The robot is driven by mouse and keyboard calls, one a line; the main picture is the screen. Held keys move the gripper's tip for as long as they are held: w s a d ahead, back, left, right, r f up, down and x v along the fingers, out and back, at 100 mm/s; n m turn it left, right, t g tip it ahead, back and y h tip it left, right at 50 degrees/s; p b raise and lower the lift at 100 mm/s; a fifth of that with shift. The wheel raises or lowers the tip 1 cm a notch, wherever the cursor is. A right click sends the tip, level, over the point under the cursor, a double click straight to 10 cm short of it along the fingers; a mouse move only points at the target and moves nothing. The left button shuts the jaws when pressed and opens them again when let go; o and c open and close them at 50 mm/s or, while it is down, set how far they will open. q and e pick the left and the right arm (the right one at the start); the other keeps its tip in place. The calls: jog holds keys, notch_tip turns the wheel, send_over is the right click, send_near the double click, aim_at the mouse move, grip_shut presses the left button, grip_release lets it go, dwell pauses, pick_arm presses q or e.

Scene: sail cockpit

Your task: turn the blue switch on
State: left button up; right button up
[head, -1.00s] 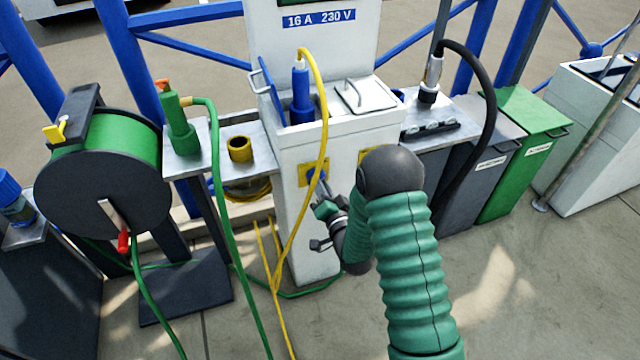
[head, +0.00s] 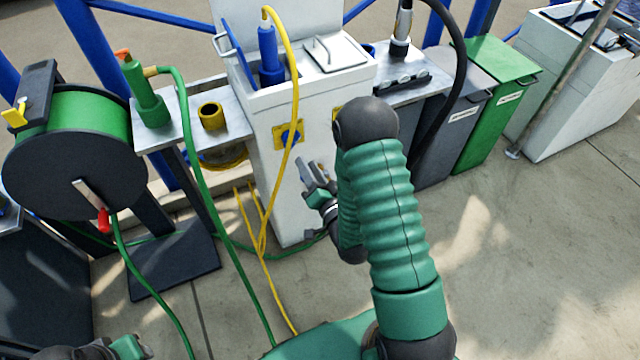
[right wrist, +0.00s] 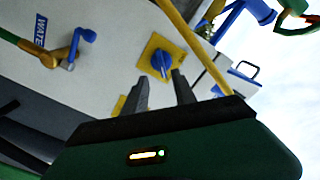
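The blue switch (head: 291,137) is a rotary knob on a yellow plate on the front of the white pedestal (head: 318,95). In the right wrist view the knob (right wrist: 161,62) shows just beyond my fingertips, with its handle tilted in the picture. I cannot tell its setting. My right gripper (head: 306,172) is in front of the pedestal, below and right of the switch, apart from it. In the right wrist view its two fingers (right wrist: 160,86) are spread with nothing between them. A part of my left arm shows at the bottom left of the head view; its fingers cannot be made out.
A yellow cable (head: 296,110) hangs beside the switch. A second yellow plate (head: 337,113) is partly behind my right arm. A blue plug (head: 268,58) stands on the pedestal. A green hose reel (head: 85,125) is at left, green bin (head: 495,105) at right. Floor at right is clear.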

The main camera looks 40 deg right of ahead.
jog(key=p+v, duration=0.5)
jog(key=v, duration=0.3)
jog(key=shift+a+f, duration=0.1)
